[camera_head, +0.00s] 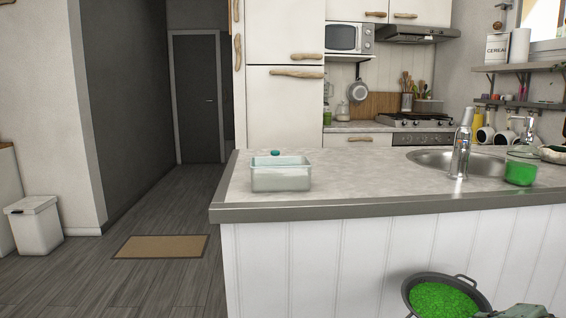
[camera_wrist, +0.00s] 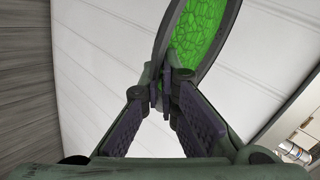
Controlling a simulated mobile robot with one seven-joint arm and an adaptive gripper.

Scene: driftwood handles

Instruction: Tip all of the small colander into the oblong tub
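The small colander (camera_head: 408,290) is a dark round bowl with loop handles, filled with bright green contents (camera_head: 445,300). It is held in the air in front of the white counter panel, below the countertop, at the lower right of the head view. My gripper (camera_wrist: 166,88) is shut on the near edge of the colander, whose rim (camera_wrist: 213,75) and green contents also show in the wrist view. Only a bit of my gripper shows at the head view's bottom edge. The oblong tub (camera_head: 281,180), pale and translucent, stands on the countertop's left part, well left of the colander.
The countertop (camera_head: 350,180) is clear between the tub and the sink (camera_head: 425,158). Its front edge (camera_head: 400,204) lies above the colander. A small teal-topped item (camera_head: 275,153) shows at the tub's far rim.

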